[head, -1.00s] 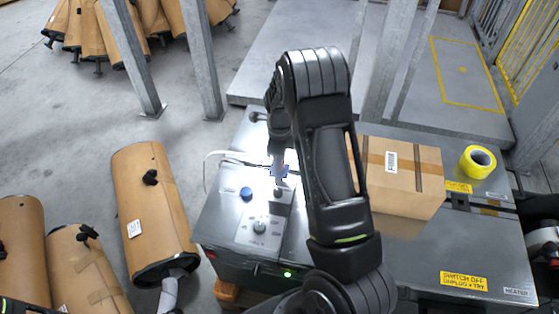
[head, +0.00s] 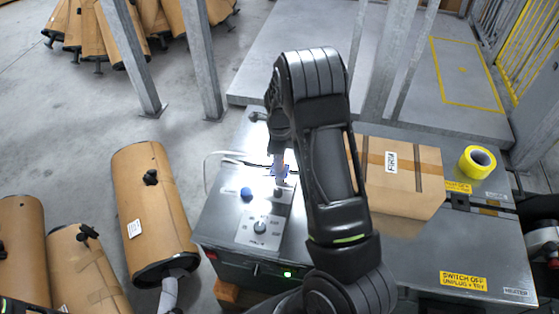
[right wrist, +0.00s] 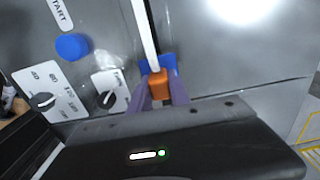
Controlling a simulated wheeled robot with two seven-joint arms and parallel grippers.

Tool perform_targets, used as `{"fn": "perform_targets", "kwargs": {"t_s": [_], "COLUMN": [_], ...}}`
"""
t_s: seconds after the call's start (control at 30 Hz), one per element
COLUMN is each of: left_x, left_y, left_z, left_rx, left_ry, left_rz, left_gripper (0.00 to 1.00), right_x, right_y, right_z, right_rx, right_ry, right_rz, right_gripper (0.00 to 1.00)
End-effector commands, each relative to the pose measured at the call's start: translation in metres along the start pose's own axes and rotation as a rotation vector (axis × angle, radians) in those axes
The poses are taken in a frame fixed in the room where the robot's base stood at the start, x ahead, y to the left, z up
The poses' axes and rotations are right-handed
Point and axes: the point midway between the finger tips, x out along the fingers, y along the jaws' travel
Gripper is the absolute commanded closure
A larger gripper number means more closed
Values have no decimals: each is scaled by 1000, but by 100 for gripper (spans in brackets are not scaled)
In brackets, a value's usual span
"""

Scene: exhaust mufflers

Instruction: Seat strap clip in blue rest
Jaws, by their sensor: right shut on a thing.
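My right gripper (head: 279,172) points down over the grey machine top, and its fingertips are small in the head view. In the right wrist view my right gripper (right wrist: 160,92) is shut on an orange strap clip (right wrist: 158,80). A white strap (right wrist: 145,35) runs from the clip, and it shows as a thin pale line in the head view (head: 222,155). The blue rest (right wrist: 171,60) is right behind and beside the clip, partly hidden by it. Whether the clip sits fully down in the rest cannot be told. My left gripper is not in view.
A blue button (right wrist: 72,46) and dial plates lie beside the rest on the machine top (head: 225,215). A cardboard box (head: 405,180) and yellow tape roll (head: 477,162) stand to the right.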

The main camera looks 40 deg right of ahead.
Motion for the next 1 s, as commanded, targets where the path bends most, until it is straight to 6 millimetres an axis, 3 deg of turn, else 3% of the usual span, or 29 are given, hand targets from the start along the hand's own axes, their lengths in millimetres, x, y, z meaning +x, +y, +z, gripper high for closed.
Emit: {"fn": "perform_targets", "kwargs": {"t_s": [0.63, 0.67, 1.0], "left_x": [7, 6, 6], "left_y": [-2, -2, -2], "left_z": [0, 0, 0], "left_rx": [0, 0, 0], "left_ry": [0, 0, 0], "left_rz": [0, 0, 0], "left_gripper": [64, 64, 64], "right_x": [10, 10, 9], "right_y": [0, 0, 0], "right_z": [0, 0, 0], "right_rx": [1, 1, 1], "right_ry": [0, 0, 0], "right_rz": [0, 0, 0], "right_gripper": [100, 76, 52]}}
